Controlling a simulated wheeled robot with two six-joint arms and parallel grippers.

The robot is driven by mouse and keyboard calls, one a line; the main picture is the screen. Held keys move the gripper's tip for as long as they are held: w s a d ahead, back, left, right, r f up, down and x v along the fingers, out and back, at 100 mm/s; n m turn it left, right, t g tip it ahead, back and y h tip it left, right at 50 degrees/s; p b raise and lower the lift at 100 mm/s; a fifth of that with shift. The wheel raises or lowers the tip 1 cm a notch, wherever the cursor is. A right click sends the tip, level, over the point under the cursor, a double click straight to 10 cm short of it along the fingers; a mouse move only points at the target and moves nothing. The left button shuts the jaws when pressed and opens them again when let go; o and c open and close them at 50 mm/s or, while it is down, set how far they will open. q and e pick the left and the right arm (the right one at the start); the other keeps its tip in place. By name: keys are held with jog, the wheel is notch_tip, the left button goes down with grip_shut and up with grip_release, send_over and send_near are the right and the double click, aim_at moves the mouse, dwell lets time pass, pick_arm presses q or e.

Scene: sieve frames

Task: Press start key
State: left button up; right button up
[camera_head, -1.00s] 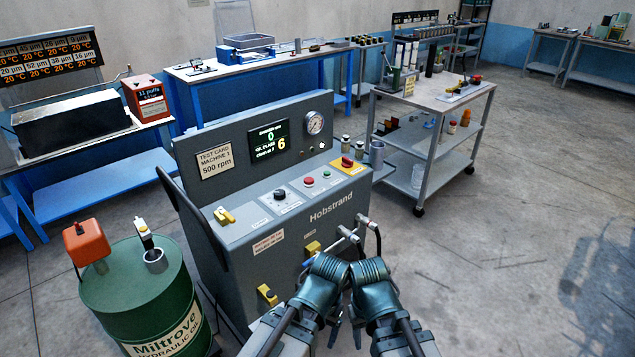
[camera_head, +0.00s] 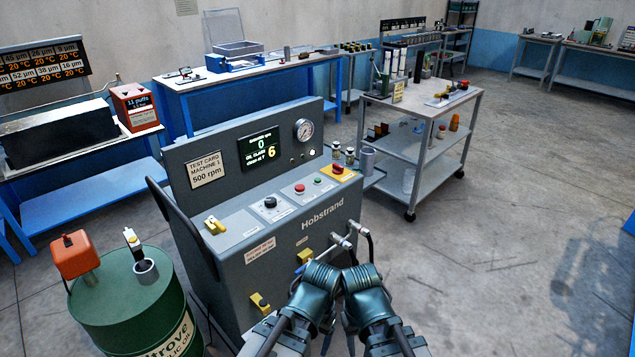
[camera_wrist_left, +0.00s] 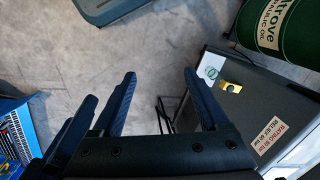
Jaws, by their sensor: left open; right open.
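The grey Hobstrand test machine (camera_head: 325,232) stands in front of me. Its sloping panel carries a small green button (camera_head: 318,180), a red button (camera_head: 300,188) left of it, and a dark knob (camera_head: 270,202). The lit display (camera_head: 260,148) shows 0 and 6. My right gripper (camera_head: 350,342) hangs low before the machine's front, partly hidden, apart from the panel buttons. My left gripper is beside it; in the left wrist view its fingers (camera_wrist_left: 160,76) are spread, with only floor between them. Neither gripper touches a button.
A yellow lever (camera_head: 215,225) and a red-yellow switch (camera_head: 338,169) flank the panel controls. Hoses (camera_head: 365,240) stick out at the front right. A green oil drum (camera_head: 140,295) stands left and a grey trolley (camera_head: 455,109) right. The floor at right is clear.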

pick_arm(q)
grip_shut()
dwell(1.5)
